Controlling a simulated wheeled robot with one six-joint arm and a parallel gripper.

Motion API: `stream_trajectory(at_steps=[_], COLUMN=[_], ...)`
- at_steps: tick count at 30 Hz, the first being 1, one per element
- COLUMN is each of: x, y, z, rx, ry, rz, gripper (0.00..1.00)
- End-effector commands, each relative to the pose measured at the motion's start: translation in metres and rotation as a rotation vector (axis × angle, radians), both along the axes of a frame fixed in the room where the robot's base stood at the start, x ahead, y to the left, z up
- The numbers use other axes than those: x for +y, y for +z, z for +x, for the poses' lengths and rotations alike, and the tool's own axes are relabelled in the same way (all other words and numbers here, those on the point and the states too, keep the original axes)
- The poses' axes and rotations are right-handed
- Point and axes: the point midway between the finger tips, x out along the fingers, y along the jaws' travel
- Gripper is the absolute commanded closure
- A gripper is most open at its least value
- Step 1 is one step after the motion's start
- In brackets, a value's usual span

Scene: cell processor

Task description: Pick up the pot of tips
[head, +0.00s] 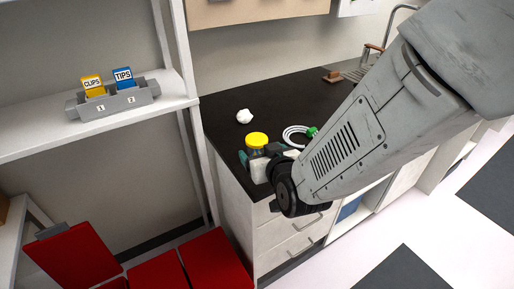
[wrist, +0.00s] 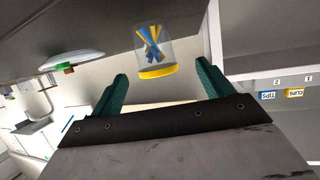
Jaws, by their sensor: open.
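The pot of tips (wrist: 153,45) is a clear jar with a yellow lid, holding blue and yellow pieces. It stands near the left front edge of the dark worktop, and its yellow lid (head: 257,139) shows in the head view. In the wrist view the pot appears upside down, ahead of the gap between my green fingers. My gripper (wrist: 162,68) is open and empty; it also shows at the worktop's edge in the head view (head: 260,157). My wrist hides part of the pot there. Whether the fingertips reach the pot I cannot tell.
A grey rack (head: 118,103) on the left shelf holds yellow CLIPS and blue TIPS cards. Red bins (head: 158,272) stand below left.

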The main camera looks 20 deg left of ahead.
Motion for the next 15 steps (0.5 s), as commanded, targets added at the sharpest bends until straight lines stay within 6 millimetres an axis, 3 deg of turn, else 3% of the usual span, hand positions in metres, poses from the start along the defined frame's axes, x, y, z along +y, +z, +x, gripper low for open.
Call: stream_trajectory(at_steps=[10, 15], x=[0.023, 0.032], y=[-0.014, -0.019], z=[0.040, 0.051], rx=[0.001, 0.002], ry=[-0.003, -0.002], rz=[-0.001, -0.001], gripper=[0.21, 0.21])
